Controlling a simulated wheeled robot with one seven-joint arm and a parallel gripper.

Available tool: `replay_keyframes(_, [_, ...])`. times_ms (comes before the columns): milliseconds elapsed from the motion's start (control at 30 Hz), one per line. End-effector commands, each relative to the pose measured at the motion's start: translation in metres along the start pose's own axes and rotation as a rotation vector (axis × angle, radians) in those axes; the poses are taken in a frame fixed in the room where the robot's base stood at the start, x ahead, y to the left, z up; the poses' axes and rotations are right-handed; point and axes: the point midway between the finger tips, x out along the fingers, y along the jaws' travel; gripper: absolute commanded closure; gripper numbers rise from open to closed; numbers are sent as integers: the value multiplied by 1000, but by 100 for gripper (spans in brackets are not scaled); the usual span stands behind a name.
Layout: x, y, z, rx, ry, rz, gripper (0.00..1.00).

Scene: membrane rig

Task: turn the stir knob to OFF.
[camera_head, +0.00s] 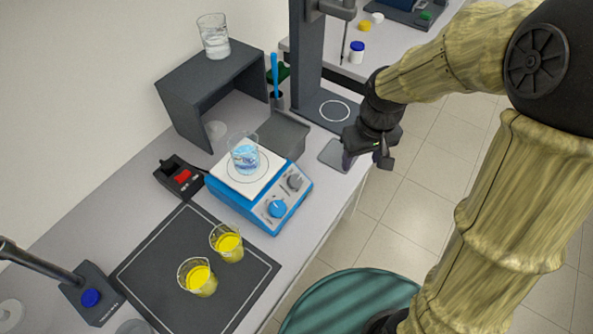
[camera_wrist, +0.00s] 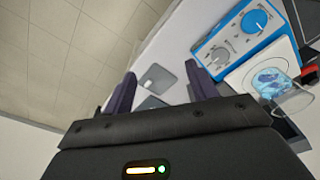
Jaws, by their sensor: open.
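The stirrer hotplate (camera_head: 262,196) has a blue body and a white top, with a beaker of blue liquid (camera_head: 245,157) standing on it. Its front face carries a blue knob (camera_head: 277,208) and a grey knob (camera_head: 295,182). I cannot read which one is the stir knob or where either points. In the wrist view the blue knob (camera_wrist: 255,21) and the grey knob (camera_wrist: 221,55) show at the upper right. My gripper (camera_head: 366,160) is open and empty, to the right of the hotplate near the bench edge, apart from both knobs. Its two fingers (camera_wrist: 161,84) show in the wrist view.
Two beakers of yellow liquid (camera_head: 201,281) stand on a dark mat (camera_head: 158,262) left of the hotplate. A flat grey pad (camera_head: 332,154) lies beside my gripper.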

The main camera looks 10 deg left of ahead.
Motion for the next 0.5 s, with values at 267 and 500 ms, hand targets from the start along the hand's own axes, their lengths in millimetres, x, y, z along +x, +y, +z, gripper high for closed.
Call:
replay_keyframes(267, [-27, -98, -82, -439, -100, -116, 43])
replay_keyframes(500, [-27, -112, -90, -499, -112, -132, 43])
